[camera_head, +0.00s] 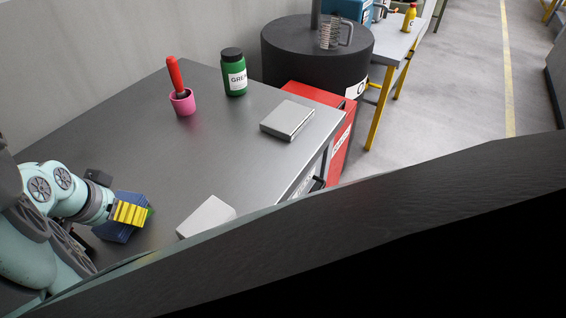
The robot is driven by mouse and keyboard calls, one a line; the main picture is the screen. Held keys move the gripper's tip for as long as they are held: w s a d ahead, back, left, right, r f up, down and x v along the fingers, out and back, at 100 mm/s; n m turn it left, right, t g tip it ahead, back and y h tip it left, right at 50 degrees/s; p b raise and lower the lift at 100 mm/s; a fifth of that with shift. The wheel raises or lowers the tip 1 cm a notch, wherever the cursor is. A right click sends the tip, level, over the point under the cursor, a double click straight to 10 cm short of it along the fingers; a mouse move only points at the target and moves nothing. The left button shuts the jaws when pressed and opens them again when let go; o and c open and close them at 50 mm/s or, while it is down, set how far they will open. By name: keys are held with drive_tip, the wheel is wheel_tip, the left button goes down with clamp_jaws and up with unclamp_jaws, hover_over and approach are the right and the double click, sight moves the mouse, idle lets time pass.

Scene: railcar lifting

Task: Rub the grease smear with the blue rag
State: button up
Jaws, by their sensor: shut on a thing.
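My gripper (128,214) is at the lower left, low over the grey metal worktop (150,140). A yellow ribbed part shows at its end. The blue rag (118,232) shows above and below that ribbed part, and my gripper is shut on it. I cannot tell whether the rag touches the worktop. A small green patch shows at the right edge of the ribbed part; I cannot tell what it is. I cannot make out the grease smear.
A pink cup (183,103) with a red-handled tool (175,74), a green grease jar (234,75) and a grey flat box (288,119) stand on the worktop. A pale block (206,215) lies right of my gripper. The worktop's middle is clear.

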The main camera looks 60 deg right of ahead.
sight(139, 194)
drive_tip(key=shift+d, duration=0.95)
drive_tip(key=shift+d+b, duration=1.1)
drive_tip(key=shift+d, duration=0.7)
wheel_tip(139, 194, up, 6)
drive_tip(key=p, duration=0.6)
wheel_tip(139, 194, up, 3)
drive_tip(key=p, duration=0.3)
